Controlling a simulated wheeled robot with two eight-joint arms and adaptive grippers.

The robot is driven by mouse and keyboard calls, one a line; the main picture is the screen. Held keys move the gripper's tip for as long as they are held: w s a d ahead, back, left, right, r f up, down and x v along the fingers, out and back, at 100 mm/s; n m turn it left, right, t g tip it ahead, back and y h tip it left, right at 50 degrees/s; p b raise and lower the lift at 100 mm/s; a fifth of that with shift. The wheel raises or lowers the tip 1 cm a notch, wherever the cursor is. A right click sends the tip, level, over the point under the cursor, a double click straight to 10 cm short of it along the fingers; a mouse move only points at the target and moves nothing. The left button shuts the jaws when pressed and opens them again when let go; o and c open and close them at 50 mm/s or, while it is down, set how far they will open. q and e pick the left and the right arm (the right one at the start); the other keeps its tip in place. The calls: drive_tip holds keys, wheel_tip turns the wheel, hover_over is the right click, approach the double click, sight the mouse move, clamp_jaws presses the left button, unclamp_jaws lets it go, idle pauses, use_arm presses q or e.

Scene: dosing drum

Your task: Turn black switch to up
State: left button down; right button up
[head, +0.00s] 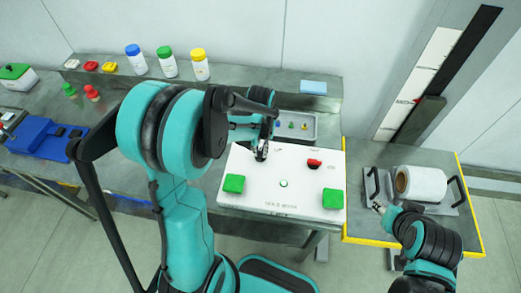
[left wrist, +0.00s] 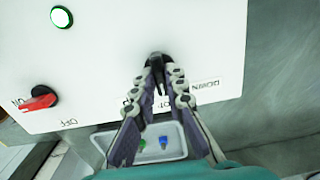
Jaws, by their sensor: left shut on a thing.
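The black switch (left wrist: 156,58) is on the white panel (head: 270,197), in the top middle of the left wrist view. My left gripper (left wrist: 158,68) is shut on it, with a fingertip on each side. The fingers hide most of the switch, so its exact angle is hard to tell. A "DOWN" label (left wrist: 205,86) shows just to the right of the fingers; another label is partly hidden between them. In the head view my left gripper (head: 262,153) is at the panel's upper left part.
A white roll (head: 420,184) sits on the right table (head: 360,228). Bottles stand on the back shelf.

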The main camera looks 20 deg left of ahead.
use_arm(q)
drive_tip(key=m, duration=0.4)
drive_tip(key=shift+b, duration=0.35)
drive_tip(key=shift+m, duration=2.3)
drive_tip(key=c, duration=1.6)
unclamp_jaws()
drive_tip(key=shift+o, duration=0.2)
